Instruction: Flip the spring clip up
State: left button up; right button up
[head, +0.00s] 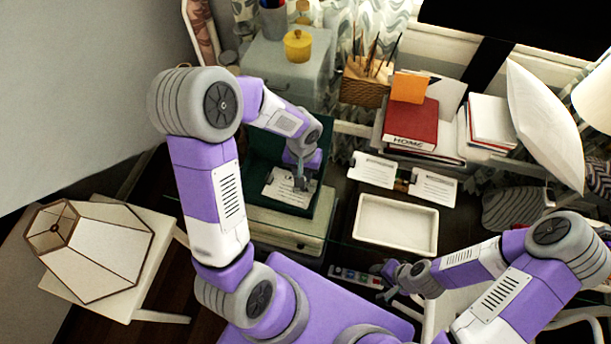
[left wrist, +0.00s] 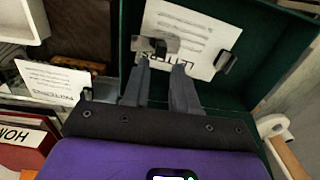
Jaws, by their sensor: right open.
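A white card with printed lines, headed "LETTERS" (left wrist: 195,35), lies in a dark green box (left wrist: 260,50). A small grey-brown metal piece (left wrist: 157,45) that looks like the spring clip sits at the card's edge; I cannot tell whether it is up or down. A black fitting (left wrist: 224,60) is at the card's other side. My left gripper (left wrist: 162,66) is open, its fingertips close to the metal piece; contact is unclear. In the head view, my left gripper (head: 300,180) is over the card (head: 287,190). My right gripper (head: 385,280) is open, near the white tray (head: 397,247).
Two white cards (head: 372,170) (head: 434,187) lie right of the green box. A yellow pot (head: 298,46) stands at the back. A lampshade (head: 90,245) is at left.

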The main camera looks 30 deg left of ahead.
pick_arm(q)
notch_tip(320, 180, down, 5)
jog(key=shift+s+r+b, duration=0.1)
jog(key=shift+b, duration=0.3)
jog(key=shift+c, duration=0.2)
grip_shut()
